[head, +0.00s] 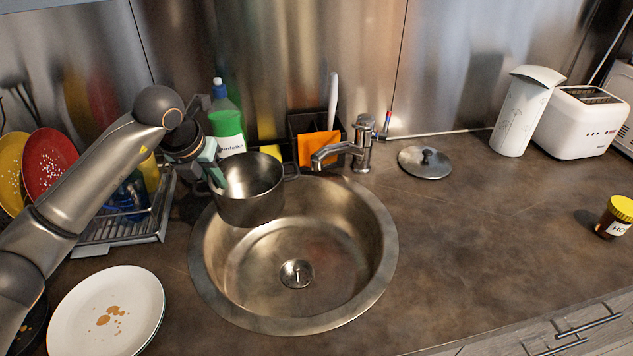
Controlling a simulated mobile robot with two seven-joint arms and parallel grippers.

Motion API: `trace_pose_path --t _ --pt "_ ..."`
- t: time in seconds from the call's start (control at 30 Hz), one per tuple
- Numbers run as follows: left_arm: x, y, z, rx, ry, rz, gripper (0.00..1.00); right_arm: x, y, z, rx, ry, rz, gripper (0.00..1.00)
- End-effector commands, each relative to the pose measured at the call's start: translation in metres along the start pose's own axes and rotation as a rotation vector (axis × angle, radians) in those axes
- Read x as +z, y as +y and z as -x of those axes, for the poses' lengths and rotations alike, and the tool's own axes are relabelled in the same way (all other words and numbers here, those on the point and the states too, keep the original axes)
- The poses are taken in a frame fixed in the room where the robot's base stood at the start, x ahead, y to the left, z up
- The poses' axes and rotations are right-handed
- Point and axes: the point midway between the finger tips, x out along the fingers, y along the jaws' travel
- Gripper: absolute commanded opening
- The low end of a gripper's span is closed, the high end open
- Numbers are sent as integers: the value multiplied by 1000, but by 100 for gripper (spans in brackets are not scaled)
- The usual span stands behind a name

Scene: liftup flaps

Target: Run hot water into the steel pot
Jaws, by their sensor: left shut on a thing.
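The steel pot (249,203) is held upright over the back left part of the round sink (375,262), with its open top facing up. My left gripper (215,176) is shut on the pot at its left side; the grasped part is mostly hidden by the fingers. The faucet (340,150) stands behind the sink, its spout pointing left, to the right of the pot and apart from it. A lever with red and blue marks (386,122) is on the faucet's right side. No water stream shows. My right gripper is not in view.
A pot lid (425,162) lies right of the faucet. A green soap bottle (227,125) and a dark caddy with an orange cloth (318,146) stand behind the pot. A dish rack (120,228) and stained plates (108,310) are left. The right counter is mostly clear.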

Motion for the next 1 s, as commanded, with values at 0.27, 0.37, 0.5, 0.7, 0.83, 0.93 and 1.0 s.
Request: trace_pose_path --t 0.27,0.37,0.5,0.7,0.83,0.93,1.0 --pt "-13 2 -32 -2 0 4 0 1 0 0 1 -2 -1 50" --pt "-17 2 -42 -2 0 4 0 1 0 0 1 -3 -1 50" --pt "-20 3 -49 -1 -2 3 0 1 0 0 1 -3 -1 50" --pt "-21 3 -51 -2 -2 2 0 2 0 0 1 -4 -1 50" --pt "-22 3 -52 0 2 1 0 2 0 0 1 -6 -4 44" --pt "-22 3 -52 -1 1 1 0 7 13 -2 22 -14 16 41" --pt "-21 3 -51 -1 0 1 0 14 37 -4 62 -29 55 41"
